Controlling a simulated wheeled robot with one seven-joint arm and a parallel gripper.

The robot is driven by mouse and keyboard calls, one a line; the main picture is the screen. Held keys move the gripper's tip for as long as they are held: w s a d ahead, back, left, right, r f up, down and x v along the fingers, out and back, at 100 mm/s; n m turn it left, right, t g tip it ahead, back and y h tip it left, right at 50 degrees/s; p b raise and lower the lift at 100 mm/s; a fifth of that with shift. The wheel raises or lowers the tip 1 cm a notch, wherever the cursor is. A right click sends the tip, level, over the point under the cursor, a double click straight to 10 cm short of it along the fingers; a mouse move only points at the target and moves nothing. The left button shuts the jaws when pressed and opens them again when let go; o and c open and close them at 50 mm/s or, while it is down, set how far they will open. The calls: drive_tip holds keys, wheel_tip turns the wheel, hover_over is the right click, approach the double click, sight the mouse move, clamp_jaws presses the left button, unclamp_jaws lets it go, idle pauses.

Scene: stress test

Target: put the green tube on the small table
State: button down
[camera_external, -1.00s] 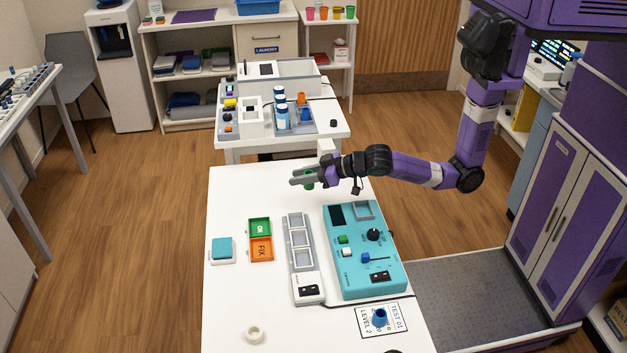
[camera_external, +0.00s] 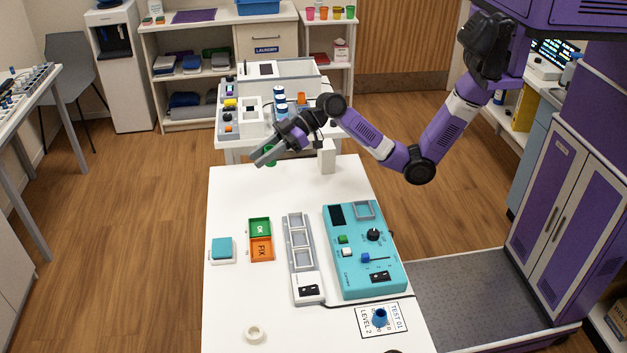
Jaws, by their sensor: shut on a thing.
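My gripper (camera_external: 267,153) is shut on the green tube (camera_external: 271,159). It holds the tube over or near the far left part of the front white table (camera_external: 235,190). Most of the tube is hidden by the fingers, and its height above the table is hard to tell. Behind is a smaller white table (camera_external: 237,143) with boxes, bottles and a grey rack. A narrow white stand (camera_external: 345,28) with several coloured cups is at the back right. I cannot tell which of these two is the small table.
A white upright block (camera_external: 326,158) stands at the front table's far edge.

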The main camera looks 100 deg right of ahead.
sight(267, 219)
wheel_tip(267, 219, down, 20)
drive_tip(key=shift+f, duration=0.1)
idle(0.5)
drive_tip(key=shift+f+b, duration=0.15)
drive_tip(key=shift+b, duration=0.25)
drive_tip(key=c, duration=1.1)
unclamp_jaws()
drive_tip(key=shift+r, duration=0.25)
drive_tip(key=v, duration=1.1)
drive_tip(key=shift+w+d+f, duration=0.1)
drive_tip(key=shift+o, duration=0.4)
drive_tip(key=shift+s+d+r, duration=0.2)
drive_tip(key=shift+s+r, duration=0.05)
drive_tip(key=shift+s, duration=0.25)
